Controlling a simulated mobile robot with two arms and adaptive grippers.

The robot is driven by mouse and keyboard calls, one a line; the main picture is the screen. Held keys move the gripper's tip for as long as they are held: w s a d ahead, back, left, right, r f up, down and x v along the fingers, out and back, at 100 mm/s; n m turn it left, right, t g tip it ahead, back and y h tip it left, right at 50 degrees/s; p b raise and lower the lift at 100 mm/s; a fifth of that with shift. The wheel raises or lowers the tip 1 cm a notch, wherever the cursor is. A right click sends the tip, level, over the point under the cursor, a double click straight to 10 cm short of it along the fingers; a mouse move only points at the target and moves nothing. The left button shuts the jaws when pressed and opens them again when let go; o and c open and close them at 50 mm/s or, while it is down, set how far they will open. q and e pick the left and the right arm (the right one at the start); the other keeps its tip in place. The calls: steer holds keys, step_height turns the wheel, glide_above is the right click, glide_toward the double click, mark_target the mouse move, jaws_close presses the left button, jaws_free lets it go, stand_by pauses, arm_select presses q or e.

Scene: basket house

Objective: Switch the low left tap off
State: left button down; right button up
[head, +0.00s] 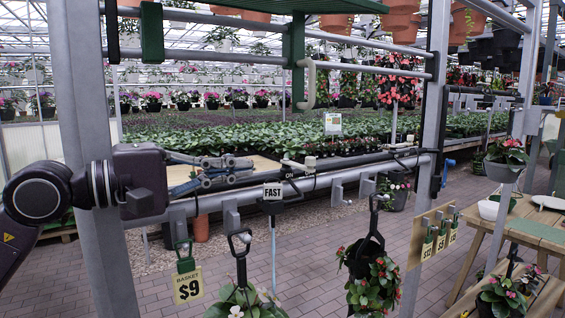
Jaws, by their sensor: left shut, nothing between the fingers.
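The low left tap (299,164) has a pale lever and sits on the black pipe (345,163) near the middle of the head view. The letters ON show just below it. A small sign reading FAST (273,190) hangs to its lower left, with a thin blue tube below. My left gripper (247,164) comes in from the left, shut and empty, its fingertips pointing right at about the tap's height. In the picture a gap separates the tips from the lever; depth is hard to judge. My right gripper is not in view.
A grey rail (335,178) with hooks runs below the pipe. Grey posts (432,110) stand at both sides. Another pale tap (401,149) is farther right. A wooden table (520,225) stands at right.

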mark_target(287, 163)
arm_select(q)
steer(key=p+x, duration=0.5)
steer(key=x, duration=0.5)
steer(key=shift+f, duration=0.15)
